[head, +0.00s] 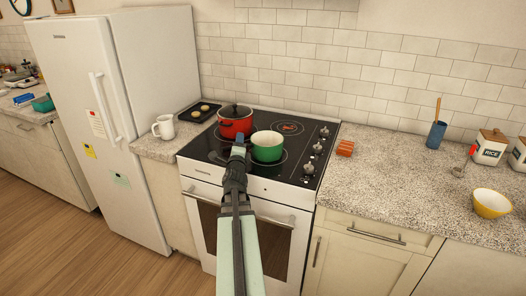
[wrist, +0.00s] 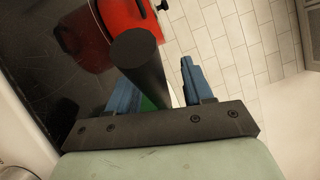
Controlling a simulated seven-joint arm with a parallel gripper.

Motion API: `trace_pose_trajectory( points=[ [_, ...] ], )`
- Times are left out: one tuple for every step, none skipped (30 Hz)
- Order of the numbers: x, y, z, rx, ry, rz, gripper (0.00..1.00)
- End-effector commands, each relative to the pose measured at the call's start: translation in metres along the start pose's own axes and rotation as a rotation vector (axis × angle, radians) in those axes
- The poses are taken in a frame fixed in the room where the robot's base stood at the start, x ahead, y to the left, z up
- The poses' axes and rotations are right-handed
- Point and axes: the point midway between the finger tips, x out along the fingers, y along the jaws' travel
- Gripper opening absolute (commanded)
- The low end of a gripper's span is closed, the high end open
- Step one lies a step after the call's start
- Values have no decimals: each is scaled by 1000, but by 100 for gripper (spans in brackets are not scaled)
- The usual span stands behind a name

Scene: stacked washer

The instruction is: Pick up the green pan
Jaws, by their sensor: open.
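The green pan (head: 267,147), with a pale inside, sits on the front part of the black cooktop. My gripper (head: 239,147) is just left of it in the head view, over the cooktop. In the wrist view my blue fingers are apart. A thick dark handle (wrist: 138,65) shows between them, overlapping the left finger, with a bit of green (wrist: 148,104) at its lower end. It appears to be the green pan's handle. Whether either finger touches it cannot be told.
A lidded red pot (head: 235,124) stands close behind my gripper. A black tray (head: 197,111) and a white mug (head: 164,127) are to the left. Stove knobs (head: 317,148) and an orange-red object (head: 345,148) are to the right. The counter (head: 400,170) beyond is mostly clear.

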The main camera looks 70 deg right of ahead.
Motion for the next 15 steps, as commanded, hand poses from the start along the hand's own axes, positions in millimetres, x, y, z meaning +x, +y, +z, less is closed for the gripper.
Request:
trace_pose_trajectory(
  points=[
    [2, 0, 0, 0, 0, 0, 51],
    [2, 0, 0, 0, 0, 0, 51],
    [2, 0, 0, 0, 0, 0, 51],
    [1, 0, 0, 0, 0, 0, 51],
    [1, 0, 0, 0, 0, 0, 51],
    [1, 0, 0, 0, 0, 0, 51],
    [1, 0, 0, 0, 0, 0, 51],
    [1, 0, 0, 0, 0, 0, 48],
    [1, 0, 0, 0, 0, 0, 44],
    [1, 0, 0, 0, 0, 0, 41],
    [1, 0, 0, 0, 0, 0, 38],
    [1, 0, 0, 0, 0, 0, 34],
    [1, 0, 0, 0, 0, 0, 32],
    [1, 0, 0, 0, 0, 0, 29],
    [1, 0, 0, 0, 0, 0, 25]
  ],
)
